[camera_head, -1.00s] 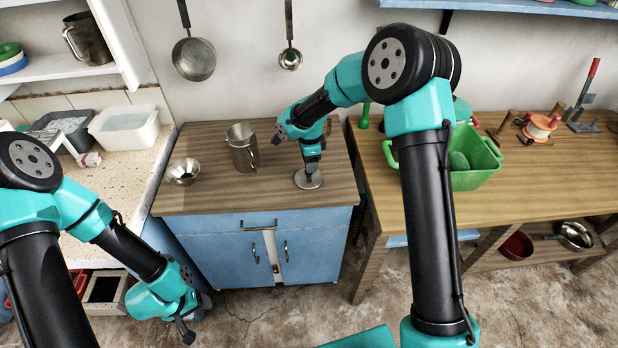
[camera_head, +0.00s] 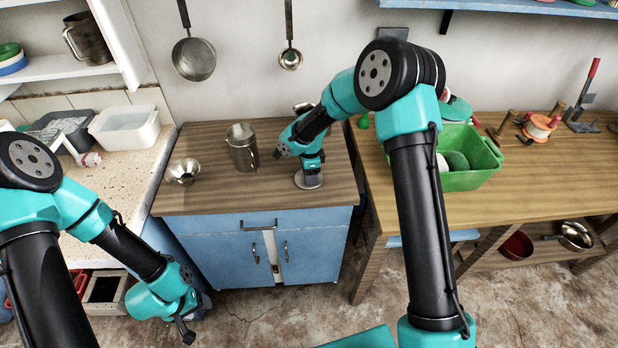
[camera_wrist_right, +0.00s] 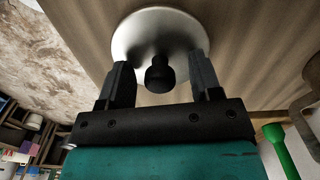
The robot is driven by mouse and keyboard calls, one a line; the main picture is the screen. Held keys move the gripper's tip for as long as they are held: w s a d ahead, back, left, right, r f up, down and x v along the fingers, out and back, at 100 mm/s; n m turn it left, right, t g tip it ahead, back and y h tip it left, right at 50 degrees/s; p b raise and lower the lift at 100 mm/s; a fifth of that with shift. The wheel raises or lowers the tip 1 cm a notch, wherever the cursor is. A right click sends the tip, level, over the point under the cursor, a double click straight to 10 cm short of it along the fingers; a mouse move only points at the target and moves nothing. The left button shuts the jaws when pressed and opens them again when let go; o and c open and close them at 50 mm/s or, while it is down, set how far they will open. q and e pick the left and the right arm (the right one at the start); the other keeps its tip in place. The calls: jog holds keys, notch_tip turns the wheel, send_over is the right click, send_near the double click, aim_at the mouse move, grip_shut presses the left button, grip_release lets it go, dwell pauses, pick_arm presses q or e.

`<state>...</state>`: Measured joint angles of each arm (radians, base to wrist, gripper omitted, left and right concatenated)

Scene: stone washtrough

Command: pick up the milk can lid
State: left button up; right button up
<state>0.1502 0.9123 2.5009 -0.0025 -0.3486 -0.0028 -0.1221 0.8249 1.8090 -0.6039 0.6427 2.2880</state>
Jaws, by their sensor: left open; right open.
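The milk can lid (camera_head: 308,180) is a round metal disc lying flat on the wooden top of the blue cabinet, near its front right. In the right wrist view the lid (camera_wrist_right: 133,37) shows a dark knob (camera_wrist_right: 159,75) standing on it. My right gripper (camera_head: 308,172) is right above the lid. In the right wrist view its two fingers (camera_wrist_right: 160,75) are open, one on each side of the knob, with gaps between. My left gripper (camera_head: 188,325) hangs low at the left, in front of the cabinet and far from the lid. It is open and empty.
A metal jug (camera_head: 242,147) and a small metal funnel-like vessel (camera_head: 183,171) stand left of the lid on the cabinet top (camera_head: 240,195). A green bin (camera_head: 470,180) stands on the right table. A pan (camera_head: 194,60) and a ladle (camera_head: 290,60) hang on the wall.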

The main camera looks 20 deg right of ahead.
jog(key=shift+c, duration=0.4)
jog(key=c, duration=0.9)
jog(key=shift+r, duration=0.15)
jog(key=shift+r, duration=0.55)
jog(key=shift+s+a+r, duration=0.1)
jog(key=shift+s+r, duration=0.1)
jog(key=shift+r, duration=0.4)
jog(key=shift+s+r, duration=0.15)
jog(key=shift+r, duration=0.4)
jog(key=s+a, duration=0.1)
jog(key=s, duration=0.4)
jog(key=s+a+r, duration=0.1)
jog(key=s+a, duration=0.1)
jog(key=s, duration=0.2)
jog(key=s+a, duration=0.1)
jog(key=s, duration=0.4)
jog(key=shift+s+a+r, duration=0.15)
jog(key=shift+s+a, duration=0.1)
jog(key=shift+s, duration=0.1)
jog(key=shift+w, duration=0.1)
